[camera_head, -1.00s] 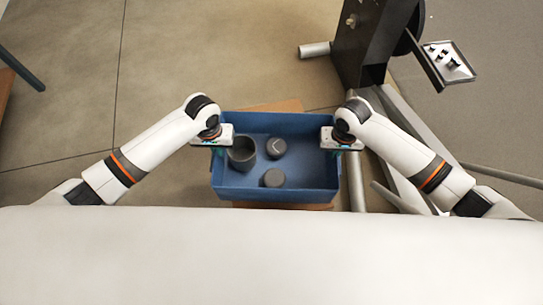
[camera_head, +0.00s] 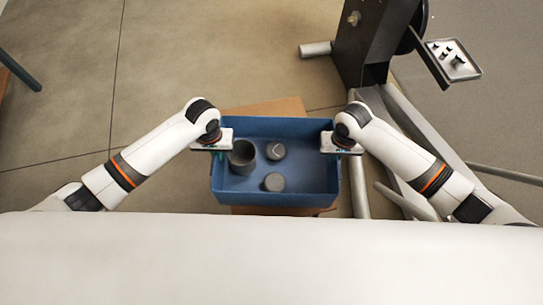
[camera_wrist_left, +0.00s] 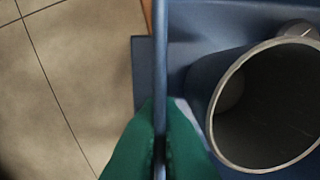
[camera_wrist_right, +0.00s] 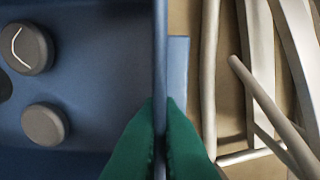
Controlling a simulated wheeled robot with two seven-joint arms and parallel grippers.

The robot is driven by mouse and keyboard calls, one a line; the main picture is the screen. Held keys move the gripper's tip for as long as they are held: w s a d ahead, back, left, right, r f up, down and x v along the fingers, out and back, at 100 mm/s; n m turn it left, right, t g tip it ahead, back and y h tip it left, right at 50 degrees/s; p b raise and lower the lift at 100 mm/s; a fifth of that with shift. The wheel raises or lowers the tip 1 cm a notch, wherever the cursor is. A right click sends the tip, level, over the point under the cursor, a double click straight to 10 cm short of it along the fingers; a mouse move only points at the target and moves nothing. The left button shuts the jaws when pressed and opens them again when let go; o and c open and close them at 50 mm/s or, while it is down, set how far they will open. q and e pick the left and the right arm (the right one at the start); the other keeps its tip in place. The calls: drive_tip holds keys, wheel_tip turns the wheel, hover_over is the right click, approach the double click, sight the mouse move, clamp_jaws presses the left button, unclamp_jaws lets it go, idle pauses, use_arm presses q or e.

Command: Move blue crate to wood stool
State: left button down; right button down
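The blue crate (camera_head: 312,194) is in the middle of the head view, level, with a dark cup and two dark round objects inside. A brown wood surface, apparently the wood stool (camera_head: 280,107), shows past the crate's far edge and along its near edge. Most of it is hidden; I cannot tell if the crate touches it. My left gripper (camera_head: 213,150) is shut on the crate's left wall, with green fingertips on both sides of it in the left wrist view (camera_wrist_left: 160,130). My right gripper (camera_head: 338,150) is shut on the right wall, likewise in the right wrist view (camera_wrist_right: 160,130).
A dark machine frame (camera_head: 372,45) with a small metal tray (camera_head: 455,62) stands at the upper right. Pale metal tubes (camera_head: 361,190) run close along the crate's right side. The tiled floor (camera_head: 60,110) at the left is mostly clear.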

use_arm(q)
drive_tip(key=shift+f, duration=0.5)
use_arm(e)
drive_tip(key=shift+f, duration=0.5)
use_arm(q)
drive_tip(key=c, duration=1.6)
unclamp_jaws()
drive_tip(key=shift+r, duration=0.15)
use_arm(e)
drive_tip(key=c, duration=1.6)
unclamp_jaws()
drive_tip(key=shift+r, duration=0.1)
use_arm(q)
wheel_tip(320, 180, up, 12)
drive_tip(key=shift+f, duration=0.1)
use_arm(e)
wheel_tip(320, 180, up, 12)
drive_tip(key=shift+r, duration=0.1)
